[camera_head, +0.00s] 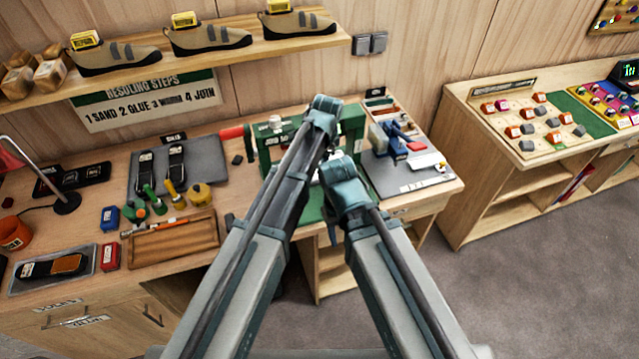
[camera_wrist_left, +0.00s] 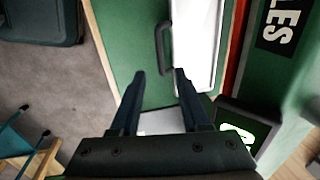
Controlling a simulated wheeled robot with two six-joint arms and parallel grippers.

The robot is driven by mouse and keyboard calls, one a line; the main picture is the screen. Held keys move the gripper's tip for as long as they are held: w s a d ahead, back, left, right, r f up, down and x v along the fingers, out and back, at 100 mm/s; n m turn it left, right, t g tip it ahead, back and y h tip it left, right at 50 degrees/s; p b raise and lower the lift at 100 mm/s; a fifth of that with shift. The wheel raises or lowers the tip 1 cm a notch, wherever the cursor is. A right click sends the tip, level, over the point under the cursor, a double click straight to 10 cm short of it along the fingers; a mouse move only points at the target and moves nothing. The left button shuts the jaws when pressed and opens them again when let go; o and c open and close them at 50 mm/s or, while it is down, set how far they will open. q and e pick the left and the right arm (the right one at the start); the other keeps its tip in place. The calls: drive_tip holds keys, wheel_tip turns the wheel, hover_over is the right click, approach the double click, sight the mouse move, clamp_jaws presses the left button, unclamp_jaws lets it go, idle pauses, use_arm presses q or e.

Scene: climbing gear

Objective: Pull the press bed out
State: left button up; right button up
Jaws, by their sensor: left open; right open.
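The green press (camera_head: 353,128) stands on the workbench, partly hidden behind my two arms. In the left wrist view the press bed (camera_wrist_left: 200,40) is a pale plate with a dark U-shaped handle (camera_wrist_left: 163,48) on its left side, over a green surface (camera_wrist_left: 118,35). My left gripper (camera_wrist_left: 159,73) is open, and the near end of the handle lies at its fingertips, not clasped. In the head view my left gripper is hidden behind the arms. My right gripper (camera_head: 332,234) shows only in small part below its arm, low by the bench front.
A wooden tray (camera_head: 170,238) and several small tools lie left of the press. A grey mat (camera_head: 400,178) with a blue device (camera_head: 390,142) is to its right. A shelf of shoes (camera_head: 210,50) hangs above. Grey floor (camera_head: 500,270) is clear at the right.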

use_arm(q)
drive_tip(key=f+b, duration=0.2)
drive_tip(key=f, duration=0.1)
drive_tip(key=w+f+b, duration=0.1)
drive_tip(key=f+b, duration=0.5)
drive_tip(key=shift+w+a+f, duration=0.25)
drive_tip(key=shift+w, duration=0.15)
clamp_jaws()
idle(1.0)
